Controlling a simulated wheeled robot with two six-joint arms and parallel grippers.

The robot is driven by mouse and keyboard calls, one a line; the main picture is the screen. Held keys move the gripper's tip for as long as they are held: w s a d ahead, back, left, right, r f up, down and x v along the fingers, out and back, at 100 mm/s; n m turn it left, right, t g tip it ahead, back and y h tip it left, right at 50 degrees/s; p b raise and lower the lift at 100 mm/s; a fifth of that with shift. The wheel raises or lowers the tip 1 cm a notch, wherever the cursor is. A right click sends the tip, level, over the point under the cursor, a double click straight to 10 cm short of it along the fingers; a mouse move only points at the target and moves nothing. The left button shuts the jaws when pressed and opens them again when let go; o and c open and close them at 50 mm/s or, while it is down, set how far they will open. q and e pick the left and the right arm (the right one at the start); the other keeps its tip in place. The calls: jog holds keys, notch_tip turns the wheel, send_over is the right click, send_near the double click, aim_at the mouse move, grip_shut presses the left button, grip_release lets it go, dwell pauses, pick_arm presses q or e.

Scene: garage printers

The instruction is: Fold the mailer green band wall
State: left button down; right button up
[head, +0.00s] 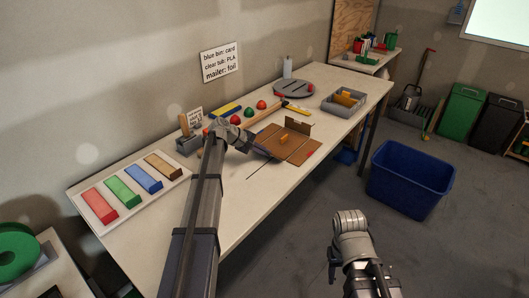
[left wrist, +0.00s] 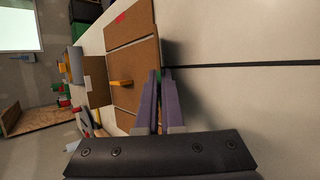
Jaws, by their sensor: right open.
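The brown cardboard mailer (head: 287,144) lies unfolded on the workbench. Its back wall (head: 298,126) stands up, and a flap with a red mark (left wrist: 120,18) lies flat. An orange piece (left wrist: 121,83) sits on the middle panel. My left gripper (head: 264,151) is at the mailer's near left edge. In the left wrist view its fingers (left wrist: 159,80) are close together, with a bit of the green band (left wrist: 159,75) between the tips; the fingers hide most of that wall. My right gripper (head: 340,264) is open and empty, away from the bench.
A tray of coloured bars (head: 130,188) is at the bench's left. A hammer (head: 293,106), red and green balls, a round grey plate (head: 293,89) and a grey bin (head: 343,103) lie behind the mailer. A blue bin (head: 410,180) stands on the floor.

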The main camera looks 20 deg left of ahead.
dwell(0.8)
pick_arm(q)
jog(key=t+b, duration=0.1)
jog(key=b, duration=0.1)
jog(key=s+f+b, duration=0.1)
jog(key=b, duration=0.1)
jog(key=shift+a+f+t+h, duration=0.1)
jog(key=shift+f+t+h, duration=0.2)
jog(key=shift+t, duration=0.1)
jog(key=shift+r+m+t+b, duration=0.15)
jog(key=shift+m+t+b, duration=0.2)
jog(key=shift+b, duration=0.25)
jog(key=c, duration=1)
grip_release()
jog(key=shift+c, duration=0.2)
jog(key=shift+r, duration=0.1)
